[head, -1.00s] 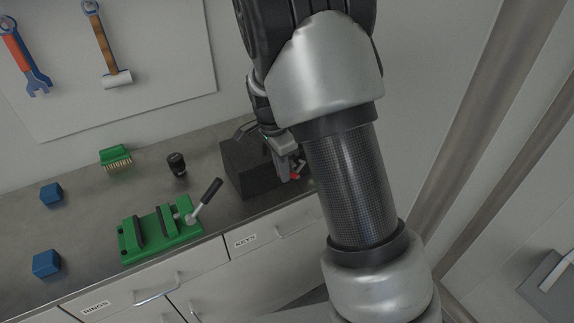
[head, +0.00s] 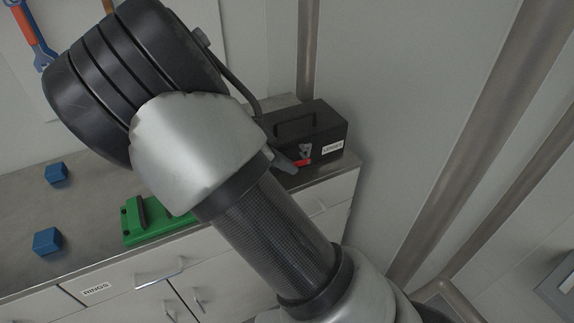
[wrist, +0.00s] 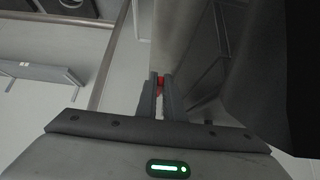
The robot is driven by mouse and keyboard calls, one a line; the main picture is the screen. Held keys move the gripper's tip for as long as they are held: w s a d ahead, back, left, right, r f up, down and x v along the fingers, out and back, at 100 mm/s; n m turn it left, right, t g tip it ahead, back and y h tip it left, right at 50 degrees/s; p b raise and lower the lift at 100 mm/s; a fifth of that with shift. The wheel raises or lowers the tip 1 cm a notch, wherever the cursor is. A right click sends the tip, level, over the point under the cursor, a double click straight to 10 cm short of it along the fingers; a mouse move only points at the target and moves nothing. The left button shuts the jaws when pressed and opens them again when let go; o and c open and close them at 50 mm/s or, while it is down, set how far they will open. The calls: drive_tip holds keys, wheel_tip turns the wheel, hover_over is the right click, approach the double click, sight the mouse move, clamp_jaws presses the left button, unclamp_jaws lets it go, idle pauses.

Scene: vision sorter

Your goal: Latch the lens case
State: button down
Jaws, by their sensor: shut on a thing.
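The lens case (head: 325,123) is a black box with a top handle and a white label reading LENSES. It stands at the right end of the counter, and its lid looks down. A red-tipped latch (head: 303,162) shows low on its front, beside a small metal plate. My gripper (head: 292,164) is at the case's front, mostly hidden behind my arm. In the wrist view my gripper (wrist: 160,92) has its fingers close together on the red latch tip (wrist: 159,80). I cannot tell whether the latch is fastened.
On the counter (head: 95,205) are two blue blocks (head: 47,241) and a green clamp fixture (head: 150,222), partly behind my arm. Drawers (head: 130,285) are below. A wall and a metal post (head: 306,50) stand near the case.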

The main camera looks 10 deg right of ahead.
idle(0.3)
drive_tip(key=c, duration=1.9)
unclamp_jaws()
drive_tip(key=shift+o, duration=0.2)
drive_tip(key=v, duration=1.7)
drive_tip(key=shift+a+p, duration=0.15)
drive_tip(key=shift+p, duration=0.3)
drive_tip(key=shift+s, duration=0.1)
